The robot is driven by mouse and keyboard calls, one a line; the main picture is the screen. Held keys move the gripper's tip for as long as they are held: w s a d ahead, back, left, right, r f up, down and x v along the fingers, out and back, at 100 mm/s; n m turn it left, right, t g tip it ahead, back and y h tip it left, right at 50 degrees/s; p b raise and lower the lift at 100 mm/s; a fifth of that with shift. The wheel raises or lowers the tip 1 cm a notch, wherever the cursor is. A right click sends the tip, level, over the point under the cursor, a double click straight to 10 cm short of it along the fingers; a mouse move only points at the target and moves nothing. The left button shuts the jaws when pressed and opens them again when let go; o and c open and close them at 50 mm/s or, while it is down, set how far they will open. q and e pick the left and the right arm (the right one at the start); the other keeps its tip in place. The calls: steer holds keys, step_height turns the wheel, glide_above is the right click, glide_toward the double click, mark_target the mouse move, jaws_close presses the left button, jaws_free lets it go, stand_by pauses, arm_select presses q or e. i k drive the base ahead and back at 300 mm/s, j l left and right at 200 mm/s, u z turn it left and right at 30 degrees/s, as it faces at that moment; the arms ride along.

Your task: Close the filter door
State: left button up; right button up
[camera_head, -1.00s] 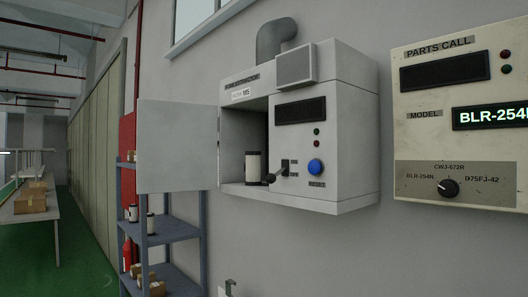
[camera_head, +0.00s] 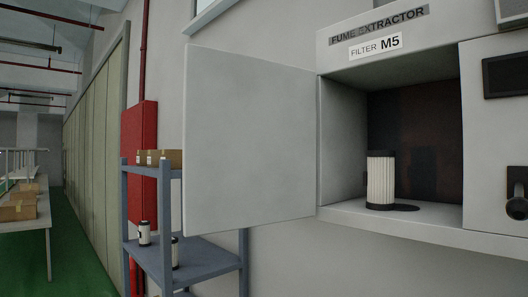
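The filter door (camera_head: 250,140) is a flat light-grey panel. It stands wide open, swung out to the left from the left edge of the fume extractor (camera_head: 390,227). The extractor's compartment is open to view, with a dark back wall. A white pleated filter (camera_head: 381,181) with dark end caps stands upright inside on the compartment floor. A label above reads "FILTER M5". Neither of my grippers shows in the head view.
A blue-grey shelf rack (camera_head: 205,258) with cartons (camera_head: 160,157) and filter canisters (camera_head: 144,233) stands below and behind the door. A switch (camera_head: 517,206) is at the right edge. A table (camera_head: 30,216) with boxes stands far left, beside green floor.

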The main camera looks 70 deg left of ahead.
mark_target(249, 140)
steer(key=k+j, duration=0.1)
steer(key=j, duration=0.3)
steer(key=k+j, duration=0.1)
steer(key=j, duration=0.3)
steer(key=k+j, duration=0.1)
steer(key=j, duration=0.3)
steer(key=k+j+z, duration=0.1)
steer(key=j, duration=0.3)
steer(key=k+j, duration=0.1)
steer(key=j, duration=0.3)
steer(key=k+j, duration=0.15)
steer(key=j, duration=0.25)
steer(key=k+j, duration=0.1)
steer(key=j, duration=0.3)
